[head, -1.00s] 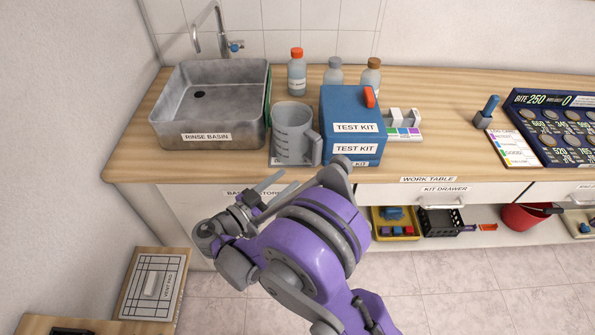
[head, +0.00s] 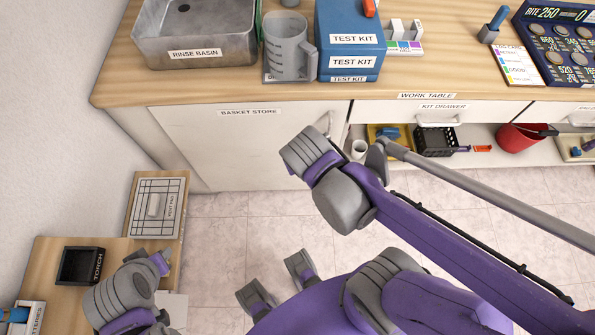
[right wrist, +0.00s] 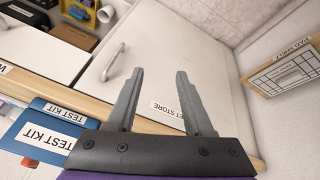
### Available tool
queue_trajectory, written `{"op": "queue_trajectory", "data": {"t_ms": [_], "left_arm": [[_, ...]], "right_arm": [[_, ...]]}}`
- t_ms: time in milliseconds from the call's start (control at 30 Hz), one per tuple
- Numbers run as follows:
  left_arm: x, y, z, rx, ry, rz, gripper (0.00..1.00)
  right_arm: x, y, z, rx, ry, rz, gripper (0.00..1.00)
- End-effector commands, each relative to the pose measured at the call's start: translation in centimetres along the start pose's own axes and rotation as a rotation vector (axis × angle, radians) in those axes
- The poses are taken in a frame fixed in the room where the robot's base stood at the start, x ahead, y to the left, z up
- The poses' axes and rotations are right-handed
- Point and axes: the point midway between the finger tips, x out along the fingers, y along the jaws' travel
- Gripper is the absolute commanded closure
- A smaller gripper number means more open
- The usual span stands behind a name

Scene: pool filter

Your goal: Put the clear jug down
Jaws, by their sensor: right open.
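The clear jug (head: 287,50), a grey translucent beaker with a handle on its right, stands upright on the work table, on a flat labelled base (head: 270,77). It is between the rinse basin and the blue test kit. My right gripper (right wrist: 160,72) is open and empty in the right wrist view, its fingers in front of the basket store door (right wrist: 185,60). The jug does not show in that view. In the head view the fingers of my right gripper are not visible at the end of the purple arm, below the table front. My left gripper's fingers are not seen.
The rinse basin (head: 193,40) is left of the jug and the test kit (head: 350,45) close on its right. Below the table are the basket store door (head: 245,150) and an open shelf. A pad shelf (head: 157,205) and torch holder (head: 80,266) are at lower left.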

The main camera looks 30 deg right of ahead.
Motion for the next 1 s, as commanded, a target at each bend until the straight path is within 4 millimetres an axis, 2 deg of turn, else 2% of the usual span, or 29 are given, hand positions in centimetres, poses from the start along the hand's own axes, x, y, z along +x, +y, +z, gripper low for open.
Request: {"op": "queue_trajectory", "data": {"t_ms": [33, 100, 267, 1000], "left_arm": [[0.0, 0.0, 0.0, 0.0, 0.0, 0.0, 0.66], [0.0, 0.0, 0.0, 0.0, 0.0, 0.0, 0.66], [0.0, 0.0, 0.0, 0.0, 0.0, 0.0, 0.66], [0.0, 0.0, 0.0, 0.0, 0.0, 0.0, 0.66]], "right_arm": [[-0.4, -0.5, 1.0, -0.022, 0.015, -0.057, 0.48], [-0.9, -1.3, 1.7, -0.052, 0.041, -0.123, 0.48], [-1.6, -2.4, 2.3, -0.088, 0.083, -0.2, 0.48], [-1.6, -2.5, 2.4, -0.094, 0.088, -0.208, 0.48]]}}
